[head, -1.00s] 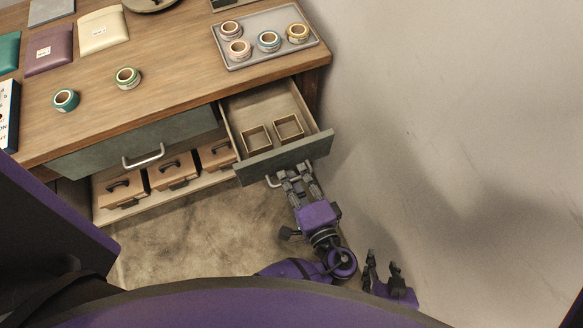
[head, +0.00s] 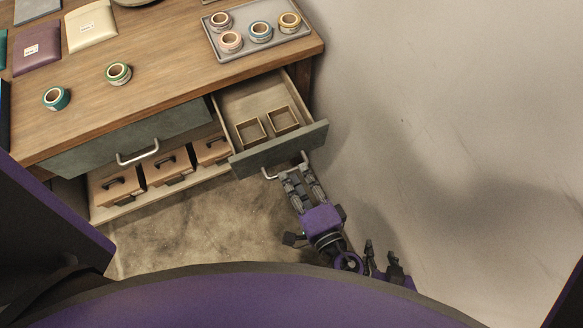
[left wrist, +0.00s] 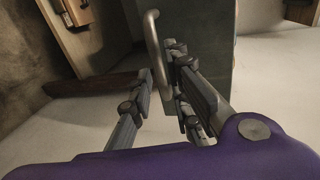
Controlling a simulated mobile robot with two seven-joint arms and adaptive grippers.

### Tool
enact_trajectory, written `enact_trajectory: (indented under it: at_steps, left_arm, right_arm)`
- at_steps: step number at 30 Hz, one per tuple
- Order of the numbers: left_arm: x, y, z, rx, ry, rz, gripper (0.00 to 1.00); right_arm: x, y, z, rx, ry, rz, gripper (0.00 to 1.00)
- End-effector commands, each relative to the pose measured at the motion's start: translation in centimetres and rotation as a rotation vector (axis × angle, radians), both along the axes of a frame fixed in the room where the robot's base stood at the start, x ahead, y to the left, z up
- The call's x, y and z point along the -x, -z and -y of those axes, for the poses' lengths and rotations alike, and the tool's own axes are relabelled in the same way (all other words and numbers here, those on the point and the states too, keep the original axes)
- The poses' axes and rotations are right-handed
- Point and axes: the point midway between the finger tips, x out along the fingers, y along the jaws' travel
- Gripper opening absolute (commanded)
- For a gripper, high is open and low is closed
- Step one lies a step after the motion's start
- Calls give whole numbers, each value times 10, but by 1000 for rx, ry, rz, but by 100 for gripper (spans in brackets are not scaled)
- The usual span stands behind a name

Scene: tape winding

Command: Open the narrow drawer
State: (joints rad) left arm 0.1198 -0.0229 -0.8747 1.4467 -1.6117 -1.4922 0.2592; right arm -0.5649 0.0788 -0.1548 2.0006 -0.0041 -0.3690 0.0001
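The narrow drawer (head: 279,148) at the right end of the wooden desk is pulled out, its inside showing. It has a grey-green front and a metal bar handle (head: 270,176). My left gripper (head: 297,172) is at this handle, just in front of the drawer. In the left wrist view the handle (left wrist: 152,28) reaches down to the fingertips, and the fingers (left wrist: 158,78) stand apart. Whether they touch the handle is hard to tell. My right gripper (head: 382,252) is near the wall at the lower right, fingers apart and empty.
Two small square trays (head: 284,119) lie in the drawer. A wide drawer (head: 105,142) to the left is shut, above a shelf with brown boxes (head: 168,166). Tape rolls stand on a grey tray (head: 271,45) on the desk. A bare wall (head: 440,120) is close on the right.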

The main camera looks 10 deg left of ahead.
Motion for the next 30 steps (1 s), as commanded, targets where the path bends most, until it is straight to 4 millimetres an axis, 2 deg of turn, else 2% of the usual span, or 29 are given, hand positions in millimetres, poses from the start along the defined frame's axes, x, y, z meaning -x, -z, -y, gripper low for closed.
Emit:
enact_trajectory:
  at_steps: [3, 9, 27, 30]
  left_arm:
    - [17, -4, 11, 1, -1, -2, 17]
    - [31, -8, 21, 0, 0, 0, 17]
    - [32, -8, 22, -2, 0, 0, 17]
    - [29, -2, 30, 8, 39, -30, 17]
  right_arm:
    - [0, 0, 0, -1, 1, 0, 40]
    - [0, 0, 0, -1, 2, 0, 40]
    - [0, -1, -1, -1, 1, 2, 40]
    - [0, -1, -1, -2, 2, 2, 40]
